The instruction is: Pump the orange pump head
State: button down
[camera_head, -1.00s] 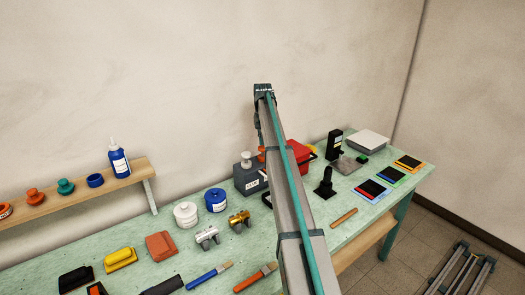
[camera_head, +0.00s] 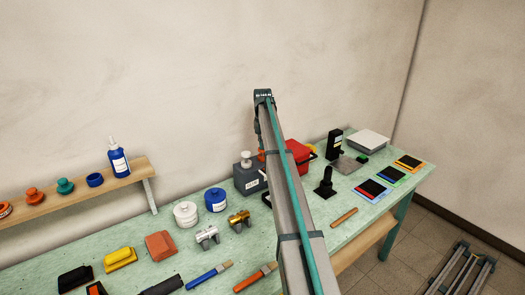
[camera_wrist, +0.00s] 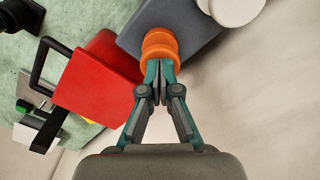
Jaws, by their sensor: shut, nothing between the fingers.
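The orange pump head (camera_wrist: 160,40) is a ribbed round knob on a grey box (camera_wrist: 190,22) in the wrist view. My gripper (camera_wrist: 159,68) is shut and empty, with its teal fingertips right at the knob's near side; they look to be touching it. In the head view a sliver of the orange pump head (camera_head: 262,155) shows beside my arm, on the grey box (camera_head: 248,180). My arm hides the gripper there.
A white knob (camera_head: 246,160) stands on the same grey box, left of the orange one. A red box (camera_head: 299,152) with a black handle is close on the right.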

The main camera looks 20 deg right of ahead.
jog(key=shift+r+p, duration=0.65)
jog(key=shift+r, duration=0.7)
